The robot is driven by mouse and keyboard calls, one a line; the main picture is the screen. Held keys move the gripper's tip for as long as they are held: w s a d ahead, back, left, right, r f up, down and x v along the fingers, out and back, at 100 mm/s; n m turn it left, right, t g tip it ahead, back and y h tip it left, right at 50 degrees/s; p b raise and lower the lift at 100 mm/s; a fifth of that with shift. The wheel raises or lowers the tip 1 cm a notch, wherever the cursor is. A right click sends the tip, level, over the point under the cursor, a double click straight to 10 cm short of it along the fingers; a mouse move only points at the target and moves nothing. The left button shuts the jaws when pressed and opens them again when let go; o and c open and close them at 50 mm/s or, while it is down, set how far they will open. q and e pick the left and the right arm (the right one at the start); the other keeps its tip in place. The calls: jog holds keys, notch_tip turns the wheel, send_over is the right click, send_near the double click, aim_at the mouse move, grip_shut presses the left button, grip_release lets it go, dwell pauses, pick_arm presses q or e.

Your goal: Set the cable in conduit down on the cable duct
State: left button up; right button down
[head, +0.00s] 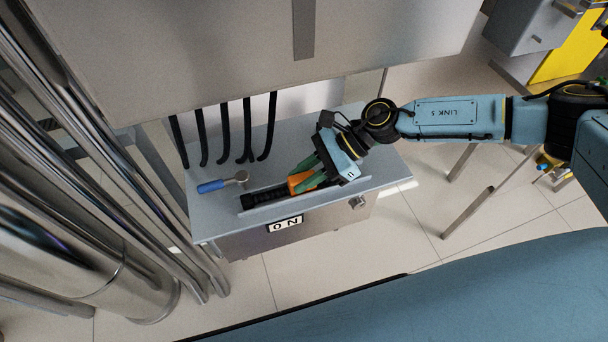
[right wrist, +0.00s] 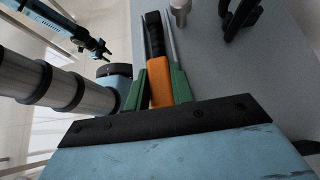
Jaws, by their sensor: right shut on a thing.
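The cable in conduit (head: 301,181), an orange piece with a black end, is between the green fingers of my right gripper (head: 308,176). In the right wrist view the orange part (right wrist: 160,82) is pinched between both fingers, with the black end pointing away. It is lined up with the cable duct (head: 298,207), a narrow grey channel with low walls on the bench. I cannot tell whether it touches the duct floor. Part of it is hidden by the gripper. My left gripper (right wrist: 98,48) seems to show small and dark in the right wrist view; its jaws are unclear.
A blue-handled ratchet (head: 222,183) lies left of the duct on the grey bench top (head: 370,176). Several black hooked cables (head: 247,130) hang behind it under a metal cabinet (head: 250,45). Shiny pipes (head: 105,140) stand at the left.

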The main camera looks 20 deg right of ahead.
jog(key=shift+f, duration=0.1)
jog(key=c, duration=1.2)
grip_release()
jog(key=shift+v, duration=3.85)
